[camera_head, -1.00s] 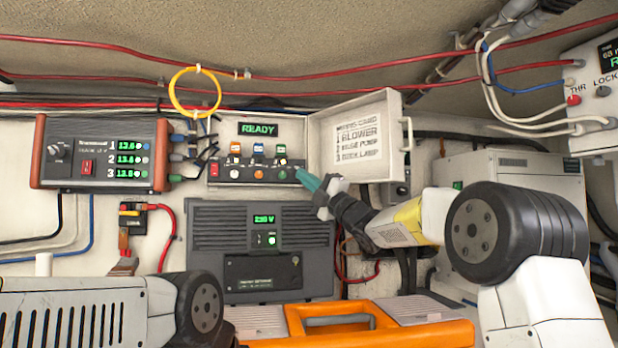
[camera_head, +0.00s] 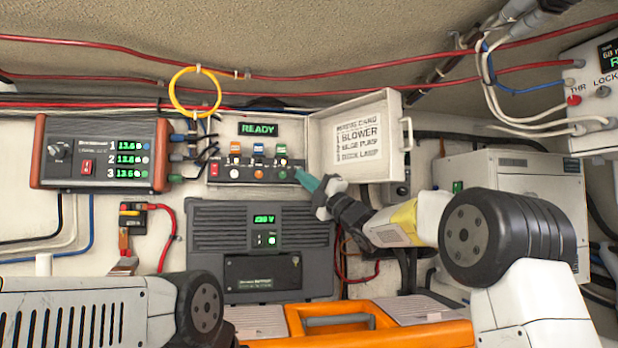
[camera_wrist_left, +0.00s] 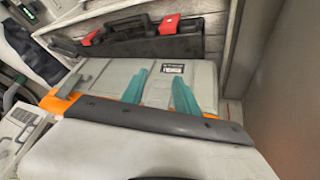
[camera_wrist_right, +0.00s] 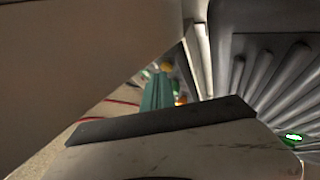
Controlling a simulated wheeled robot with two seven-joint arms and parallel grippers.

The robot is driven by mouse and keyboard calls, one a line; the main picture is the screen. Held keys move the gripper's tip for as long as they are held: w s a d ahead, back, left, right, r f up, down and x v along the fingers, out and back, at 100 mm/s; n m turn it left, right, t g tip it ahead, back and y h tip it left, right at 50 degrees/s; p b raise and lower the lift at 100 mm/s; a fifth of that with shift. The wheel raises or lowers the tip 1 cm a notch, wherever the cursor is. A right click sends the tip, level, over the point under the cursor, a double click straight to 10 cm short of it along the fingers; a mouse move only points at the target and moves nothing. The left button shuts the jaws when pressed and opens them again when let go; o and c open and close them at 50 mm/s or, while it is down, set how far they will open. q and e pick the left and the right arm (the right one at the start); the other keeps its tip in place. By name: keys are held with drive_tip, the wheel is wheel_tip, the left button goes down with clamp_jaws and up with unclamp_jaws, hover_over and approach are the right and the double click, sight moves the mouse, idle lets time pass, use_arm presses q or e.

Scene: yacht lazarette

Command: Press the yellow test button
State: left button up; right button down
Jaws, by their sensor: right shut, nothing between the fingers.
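The open panel box (camera_head: 258,130) with the READY display hangs on the wall, holding a row of coloured switches and small knobs or buttons. I cannot make out for sure which one is the yellow test button. My right gripper (camera_head: 306,179) points up and left with its teal fingertips together, by the panel's lower right end beside the green-marked control (camera_head: 281,161). Whether it touches is unclear. In the right wrist view the shut fingers (camera_wrist_right: 157,92) point towards a small blurred yellow-orange spot (camera_wrist_right: 166,67). My left gripper (camera_wrist_left: 160,92) is open and empty, its fingers apart.
The box's open lid (camera_head: 360,135) stands right of the panel, above my right gripper. A grey unit (camera_head: 262,275) is below and a charger (camera_head: 100,152) is left. An orange-and-grey case (camera_head: 385,335) lies in front. Red cables (camera_head: 350,77) run overhead.

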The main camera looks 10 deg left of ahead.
drive_tip(key=shift+w, duration=0.15)
idle(0.4)
drive_tip(key=shift+s+d, duration=0.3)
drive_tip(key=shift+s, duration=0.4)
drive_tip(key=shift+s, duration=0.1)
drive_tip(key=s, duration=0.1)
drive_tip(key=s+d, duration=0.1)
drive_tip(key=s, duration=0.1)
drive_tip(key=s+d, duration=0.1)
drive_tip(key=shift+s, duration=0.25)
idle(0.7)
